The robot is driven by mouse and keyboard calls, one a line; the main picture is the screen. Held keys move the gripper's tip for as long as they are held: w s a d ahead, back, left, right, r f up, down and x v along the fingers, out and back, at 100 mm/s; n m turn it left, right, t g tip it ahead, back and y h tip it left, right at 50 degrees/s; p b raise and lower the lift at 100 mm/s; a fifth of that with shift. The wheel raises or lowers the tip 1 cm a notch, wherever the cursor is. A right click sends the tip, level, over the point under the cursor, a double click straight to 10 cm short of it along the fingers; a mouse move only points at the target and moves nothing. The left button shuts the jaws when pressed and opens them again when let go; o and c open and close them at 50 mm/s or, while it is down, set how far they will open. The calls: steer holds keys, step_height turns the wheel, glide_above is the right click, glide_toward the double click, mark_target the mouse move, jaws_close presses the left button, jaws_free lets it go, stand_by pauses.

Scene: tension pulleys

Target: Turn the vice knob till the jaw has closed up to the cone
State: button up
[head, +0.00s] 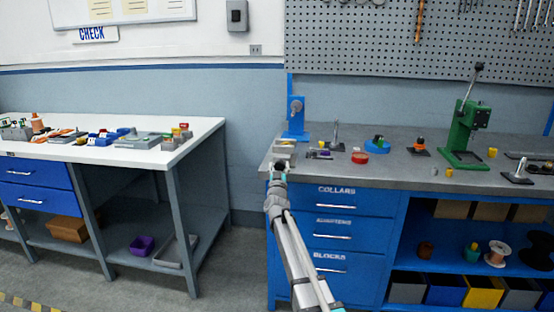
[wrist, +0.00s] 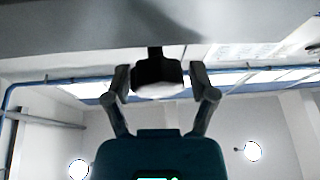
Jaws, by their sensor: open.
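A small grey vice (head: 285,146) sits at the front left corner of the grey workbench. Its jaw gap is too small to judge, and I cannot make out a cone in it. My gripper (head: 279,168) is at the bench's front edge, just below the vice. In the wrist view, a dark faceted knob (wrist: 153,73) with a pale end hangs on a short stem below a grey surface. My gripper (wrist: 159,82) is open, with one finger on each side of the knob. Narrow gaps seem to show between the fingers and the knob.
A blue stand (head: 296,122) rises behind the vice. A red dish (head: 360,157), a blue round holder (head: 377,146) and a green press (head: 464,135) stand farther right. Blue drawers (head: 337,227) lie below the bench top. Open floor separates it from a white table (head: 110,125).

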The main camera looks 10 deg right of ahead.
steer(key=shift+x, duration=0.8)
steer(key=shift+a, duration=0.1)
steer(key=c, duration=0.9)
steer(key=shift+w+a+m, duration=0.1)
steer(key=shift+m, duration=0.6)
